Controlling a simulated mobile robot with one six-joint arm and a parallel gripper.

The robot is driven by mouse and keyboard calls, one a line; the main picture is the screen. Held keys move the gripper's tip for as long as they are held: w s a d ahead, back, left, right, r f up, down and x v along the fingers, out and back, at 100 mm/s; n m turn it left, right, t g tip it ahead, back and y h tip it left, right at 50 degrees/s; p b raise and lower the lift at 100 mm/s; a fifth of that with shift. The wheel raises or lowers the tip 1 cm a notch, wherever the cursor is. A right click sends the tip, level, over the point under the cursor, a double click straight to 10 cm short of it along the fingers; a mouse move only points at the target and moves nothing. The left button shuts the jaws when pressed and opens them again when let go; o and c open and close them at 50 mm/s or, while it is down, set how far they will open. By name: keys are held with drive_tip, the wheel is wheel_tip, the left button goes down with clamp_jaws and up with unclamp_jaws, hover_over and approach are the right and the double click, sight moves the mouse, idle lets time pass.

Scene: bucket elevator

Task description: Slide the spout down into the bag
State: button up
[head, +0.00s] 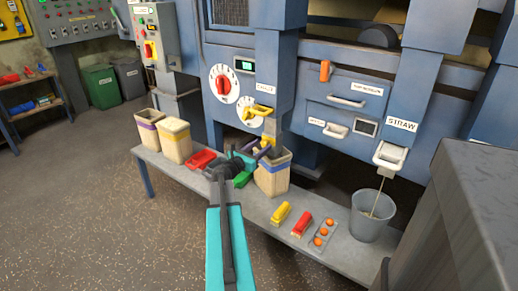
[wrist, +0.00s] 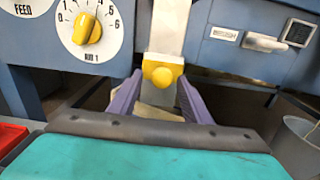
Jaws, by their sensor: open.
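The grey spout (head: 268,127) hangs from the blue machine, with a yellow collar and round knob (head: 267,141) at its lower part. In the wrist view the spout (wrist: 170,28) comes straight down and its yellow knob (wrist: 161,76) faces me. The beige bag (head: 271,181) with a blue band stands open on the bench under the spout. My gripper (head: 261,150) is at the knob's height; its purple fingers (wrist: 157,97) are open, one on each side below the knob. The spout's lower end is partly hidden, so its depth relative to the bag's mouth is unclear.
Two more bags (head: 174,139) stand on the bench (head: 152,160) at left, near a red tray (head: 201,160). Yellow and red items (head: 301,224) lie right of the bag. A grey bucket (head: 371,217) stands under the straw outlet. The machine front closes off the back.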

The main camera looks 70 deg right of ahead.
drive_tip(key=shift+a, duration=0.1)
drive_tip(key=shift+v, duration=0.85)
drive_tip(key=v, duration=1.2)
drive_tip(key=shift+p, duration=0.35)
